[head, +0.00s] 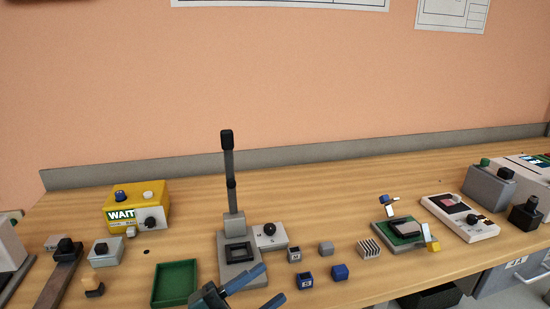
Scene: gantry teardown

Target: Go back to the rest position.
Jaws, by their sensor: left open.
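My left gripper (272,283) shows at the bottom centre of the head view, with two blue fingers spread apart and nothing between them. It is in front of the grey lever press (236,252), whose upright black-topped handle rises behind it. One finger overlaps the front of the press base in the picture; I cannot tell whether they touch. My right gripper is out of view.
The wooden bench (330,285) carries a green tray (174,284), a yellow WAIT box (137,206), several small blocks (340,272), a green-based fixture (402,233) and a white control box (460,217). A grey ledge (300,154) runs along the wall.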

